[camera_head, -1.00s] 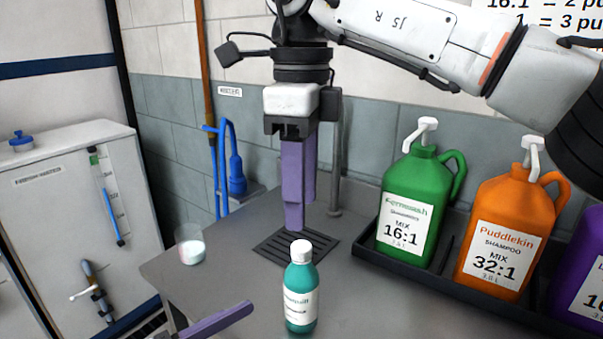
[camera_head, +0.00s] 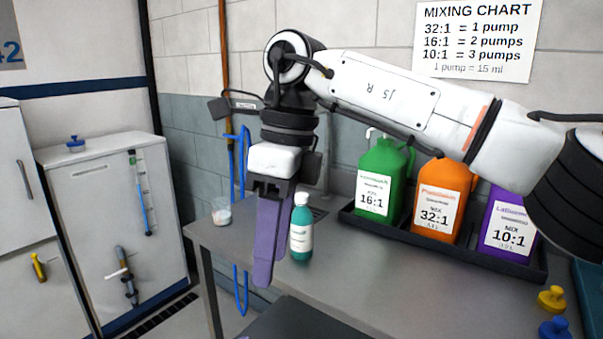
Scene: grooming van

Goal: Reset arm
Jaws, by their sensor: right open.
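My right arm comes in from the right. Its gripper (camera_head: 262,284) has long purple fingers that point down in front of the counter's left part. The fingers overlap in this view, and nothing shows between them. A teal bottle with a white cap (camera_head: 301,232) stands upright on the grey counter (camera_head: 380,283), just right of the fingers. My left gripper is not in view.
A black tray (camera_head: 480,258) at the back holds green (camera_head: 378,165), orange (camera_head: 455,182) and purple (camera_head: 532,247) jugs. A small cup (camera_head: 221,213) stands at the counter's left end. Yellow (camera_head: 551,299) and blue (camera_head: 555,328) items sit at front right. The counter's middle is clear.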

